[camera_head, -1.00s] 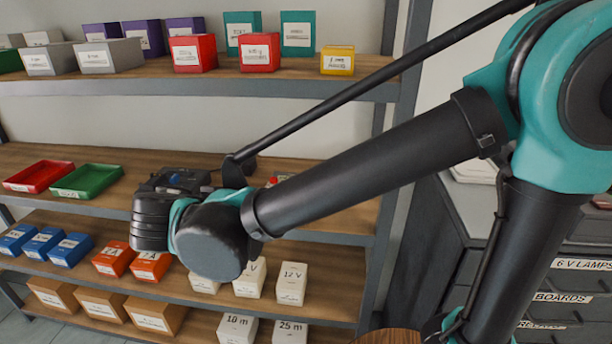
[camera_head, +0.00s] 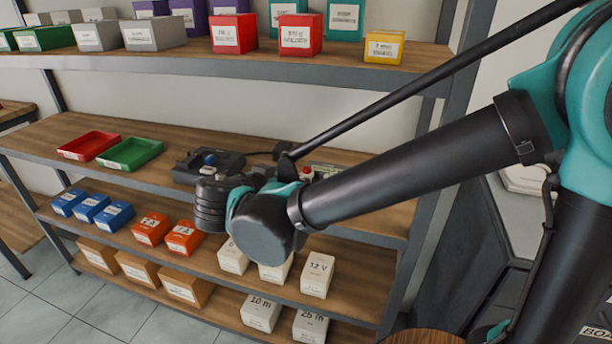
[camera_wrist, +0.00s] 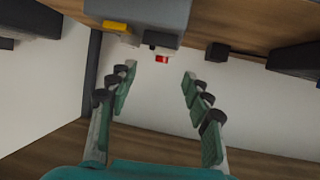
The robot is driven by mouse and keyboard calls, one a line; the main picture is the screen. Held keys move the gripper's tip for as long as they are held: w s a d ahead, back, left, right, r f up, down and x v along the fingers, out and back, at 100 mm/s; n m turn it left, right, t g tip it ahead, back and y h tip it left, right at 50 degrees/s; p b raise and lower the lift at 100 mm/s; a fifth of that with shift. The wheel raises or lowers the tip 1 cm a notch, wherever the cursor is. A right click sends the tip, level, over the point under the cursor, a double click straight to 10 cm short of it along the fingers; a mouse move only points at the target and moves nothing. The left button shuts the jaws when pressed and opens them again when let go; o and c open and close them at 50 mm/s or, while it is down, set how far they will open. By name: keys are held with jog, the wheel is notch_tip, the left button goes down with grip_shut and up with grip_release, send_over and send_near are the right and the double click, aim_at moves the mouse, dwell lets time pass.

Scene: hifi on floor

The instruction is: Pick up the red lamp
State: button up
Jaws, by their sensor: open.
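The red lamp (camera_head: 307,171) shows in the head view as a small red spot on the middle shelf, just beyond my forearm, which partly covers its surroundings. In the wrist view, a small red piece (camera_wrist: 162,59), likely the same lamp, appears beside a grey box-like body, near the shelf surface at the top of the picture. My gripper (camera_wrist: 158,76) is open and empty in the wrist view, its two fingers spread on either side of the red piece's line. The red piece lies beyond the fingertips, apart from them. The fingers are hidden in the head view.
A black device (camera_head: 208,163) with a blue knob sits left on the middle shelf (camera_head: 60,128). Red (camera_head: 89,145) and green (camera_head: 131,153) trays lie farther left. The upper shelf (camera_head: 200,66) overhangs with boxes. Labelled boxes fill the lower shelves.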

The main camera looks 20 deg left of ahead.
aim_at(305, 174)
jog(key=shift+a+f+x, duration=0.1)
jog(key=shift+a+x, duration=0.05)
jog(key=shift+x, duration=1.55)
jog(key=shift+a+f+x, duration=0.1)
jog(key=shift+a+x, duration=0.05)
jog(key=shift+x, duration=1.6)
jog(key=shift+s, duration=0.1)
jog(key=c, duration=1.1)
jog(key=shift+r, duration=0.15)
